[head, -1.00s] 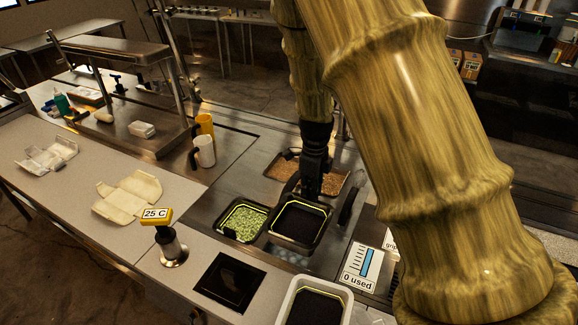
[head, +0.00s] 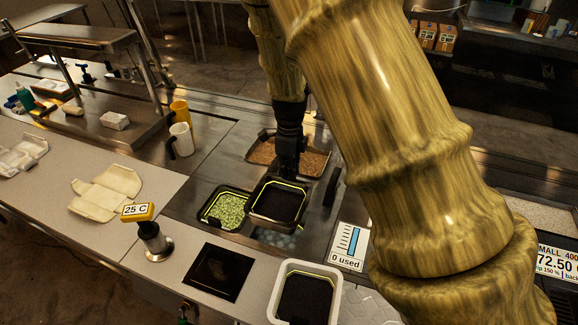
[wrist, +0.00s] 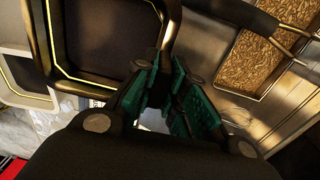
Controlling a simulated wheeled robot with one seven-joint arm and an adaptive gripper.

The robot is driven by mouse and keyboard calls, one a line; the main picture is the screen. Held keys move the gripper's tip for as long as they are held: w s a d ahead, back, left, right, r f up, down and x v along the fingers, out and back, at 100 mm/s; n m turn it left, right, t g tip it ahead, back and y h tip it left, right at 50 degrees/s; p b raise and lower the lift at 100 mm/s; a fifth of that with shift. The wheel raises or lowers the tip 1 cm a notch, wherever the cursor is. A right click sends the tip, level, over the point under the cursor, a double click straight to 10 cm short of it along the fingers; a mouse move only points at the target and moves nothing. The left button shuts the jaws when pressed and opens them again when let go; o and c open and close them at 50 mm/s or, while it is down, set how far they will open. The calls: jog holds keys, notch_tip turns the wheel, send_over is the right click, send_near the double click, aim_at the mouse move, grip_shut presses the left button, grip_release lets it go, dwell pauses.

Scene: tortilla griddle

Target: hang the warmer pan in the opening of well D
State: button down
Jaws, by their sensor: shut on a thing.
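The warmer pan (head: 277,219) is a dark square pan with black contents and a yellow-green line inside its rim. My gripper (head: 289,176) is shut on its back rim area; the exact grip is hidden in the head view. In the wrist view, the teal finger pads of my gripper (wrist: 172,105) are beside the pan's rim (wrist: 168,42). The pan is over the counter, right of a pan of green food (head: 226,208). A bluish-grey opening (head: 272,238) shows partly below its front edge. I cannot read any well letter, and cannot tell whether the pan touches the counter.
A well of brown food (head: 313,161) lies behind the pan. A dark upright handle (head: 332,187) stands close to its right.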

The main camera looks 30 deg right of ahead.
aim_at(279, 199)
jog(key=shift+s+f, duration=0.2)
jog(key=shift+f, duration=0.4)
jog(key=shift+w+f+b, duration=0.25)
jog(key=shift+f+b, duration=0.25)
jog(key=shift+f, duration=0.3)
jog(key=shift+s+f+b, duration=0.15)
jog(key=shift+f+b, duration=0.15)
jog(key=shift+f, duration=0.8)
jog(key=shift+r, duration=0.1)
jog(key=shift+p, duration=0.85)
